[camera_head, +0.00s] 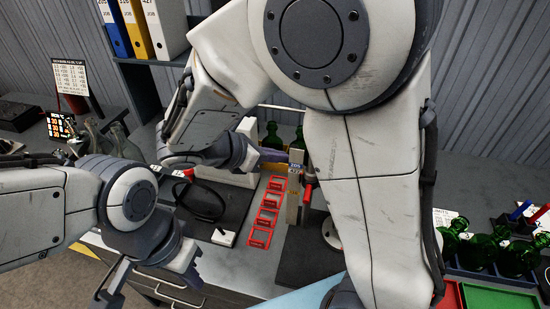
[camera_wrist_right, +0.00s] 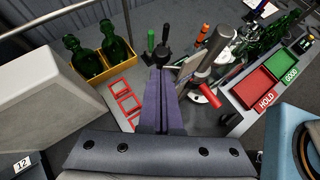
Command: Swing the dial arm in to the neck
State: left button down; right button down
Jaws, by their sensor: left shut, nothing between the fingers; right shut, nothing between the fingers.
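A grey upright gauge post (camera_head: 294,190) with labels stands on the bench. A red handle (camera_head: 308,193) is beside it. In the right wrist view a thick grey cylinder (camera_wrist_right: 213,50) leans past my fingertips, with a red lever (camera_wrist_right: 209,95) low beside it. I cannot tell for sure which part is the dial arm, and no neck at it shows clearly. My right gripper (camera_head: 278,156) is shut and empty, its tips close to the post's upper part; its fingers fill the middle of the wrist view (camera_wrist_right: 162,85). My left gripper (camera_head: 106,294) is shut and empty, low at the left, away from the post.
Red frames (camera_head: 264,212) lie in a row left of the post. Green bottles (camera_wrist_right: 116,45) stand in a yellow crate (camera_wrist_right: 95,70). A red HOLD tray (camera_wrist_right: 257,88) and green GOOD tray (camera_wrist_right: 286,66) lie right. My right arm hides much of the bench.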

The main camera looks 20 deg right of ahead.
jog(key=m+p, duration=0.1)
jog(key=w+d+g+p, duration=0.1)
jog(key=shift+d+r+m+g+h+p, duration=0.2)
jog(key=shift+d+m+g+h+p, duration=0.1)
jog(key=shift+m, duration=0.1)
jog(key=shift+a, duration=0.1)
